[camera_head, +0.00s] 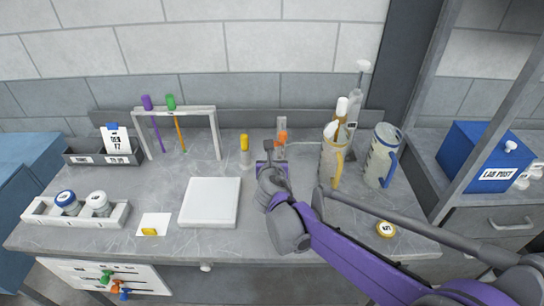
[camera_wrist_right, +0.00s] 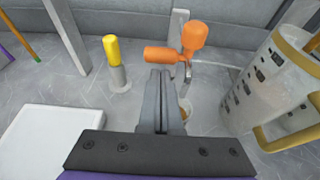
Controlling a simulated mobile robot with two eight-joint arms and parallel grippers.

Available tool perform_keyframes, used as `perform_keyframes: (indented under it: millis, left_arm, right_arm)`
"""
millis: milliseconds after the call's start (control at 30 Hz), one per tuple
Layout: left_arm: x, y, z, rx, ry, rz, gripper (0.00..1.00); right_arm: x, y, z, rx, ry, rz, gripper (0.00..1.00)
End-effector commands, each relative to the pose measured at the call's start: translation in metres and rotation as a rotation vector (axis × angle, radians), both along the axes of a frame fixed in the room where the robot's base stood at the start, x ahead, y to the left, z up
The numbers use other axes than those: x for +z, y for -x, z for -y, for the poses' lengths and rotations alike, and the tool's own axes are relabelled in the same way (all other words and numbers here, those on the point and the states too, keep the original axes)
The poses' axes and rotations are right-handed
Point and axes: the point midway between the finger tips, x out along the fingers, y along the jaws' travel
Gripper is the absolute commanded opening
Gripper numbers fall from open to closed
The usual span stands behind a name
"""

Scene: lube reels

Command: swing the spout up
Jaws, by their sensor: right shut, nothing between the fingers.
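A small fixture with orange parts (camera_head: 282,137) stands at the back of the counter. In the right wrist view it has an upright orange knob (camera_wrist_right: 195,36) and a level orange cylinder (camera_wrist_right: 160,54) pointing left. A thin grey piece hangs below the knob; I cannot tell for sure which part is the spout. My right gripper (camera_head: 270,165) is just in front of the fixture. In the wrist view its fingers (camera_wrist_right: 160,76) are together and empty, with their tips just below the orange cylinder. I cannot tell whether they touch it. The left gripper is out of view.
A yellow-capped post (camera_wrist_right: 114,62) stands left of the fixture. A yellow-handled jug (camera_head: 333,160) and a blue-handled jug (camera_head: 380,158) stand to the right. A white pad (camera_head: 210,202) lies at left, below a grey frame (camera_head: 217,135) with colored sticks.

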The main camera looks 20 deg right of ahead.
Motion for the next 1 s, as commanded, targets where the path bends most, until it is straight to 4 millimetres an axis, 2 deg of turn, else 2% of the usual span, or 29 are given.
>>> perform_keyframes:
  millis: [733,1000]
  left_arm:
    - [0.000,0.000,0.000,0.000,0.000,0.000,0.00]
    - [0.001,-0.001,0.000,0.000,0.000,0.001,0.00]
  right_arm:
    - [0.016,0.001,0.000,0.000,-0.028,-0.099,0.00]
    - [0.035,-0.001,0.001,-0.002,-0.063,-0.213,0.00]
